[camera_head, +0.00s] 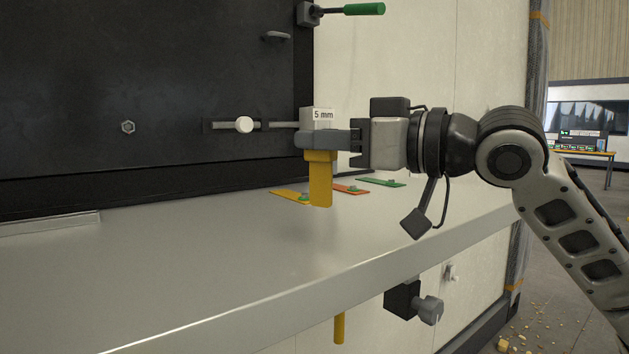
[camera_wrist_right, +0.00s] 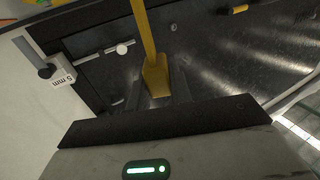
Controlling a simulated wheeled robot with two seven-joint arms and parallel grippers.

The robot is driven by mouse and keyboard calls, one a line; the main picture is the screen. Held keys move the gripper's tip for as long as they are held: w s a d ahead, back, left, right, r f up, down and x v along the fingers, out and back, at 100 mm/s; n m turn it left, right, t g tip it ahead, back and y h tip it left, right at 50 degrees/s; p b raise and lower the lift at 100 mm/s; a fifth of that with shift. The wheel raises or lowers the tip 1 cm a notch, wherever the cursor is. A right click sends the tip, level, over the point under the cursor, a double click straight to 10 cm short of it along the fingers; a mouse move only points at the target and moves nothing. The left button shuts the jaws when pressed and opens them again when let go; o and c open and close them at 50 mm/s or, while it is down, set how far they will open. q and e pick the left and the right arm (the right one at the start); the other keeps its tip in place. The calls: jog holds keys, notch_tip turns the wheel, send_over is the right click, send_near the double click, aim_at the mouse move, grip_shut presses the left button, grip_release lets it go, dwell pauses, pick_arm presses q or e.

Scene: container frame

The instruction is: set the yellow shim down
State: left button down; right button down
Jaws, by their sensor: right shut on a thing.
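The yellow shim (camera_head: 320,185) is held in my right gripper (camera_head: 325,142), which reaches in from the right. The shim hangs roughly upright below the fingers, and its lower end appears to be above the grey ledge (camera_head: 215,255). In the right wrist view the shim (camera_wrist_right: 149,42) runs up from between the fingertips as a long yellow strip. My right gripper is shut on its end. My left gripper shows in neither view.
An orange plate (camera_head: 288,195), a red-orange plate (camera_head: 353,189) and a green plate (camera_head: 382,182) lie at the ledge's back. A dark panel (camera_head: 120,75) stands behind. A "5 mm" label (camera_head: 323,114) shows behind the gripper. The ledge's front left is clear.

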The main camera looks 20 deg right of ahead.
aim_at(321, 169)
jog(key=shift+w+a+f, duration=0.1)
jog(key=shift+a+f, duration=0.3)
jog(key=shift+f, duration=0.05)
jog(key=f, duration=0.1)
jog(key=f+b, duration=0.1)
jog(key=f, duration=0.1)
jog(key=shift+a+f, duration=0.2)
jog(key=shift+f, duration=0.15)
jog(key=c, duration=1.3)
grip_release()
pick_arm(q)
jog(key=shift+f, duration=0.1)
pick_arm(e)
jog(key=shift+o, duration=0.2)
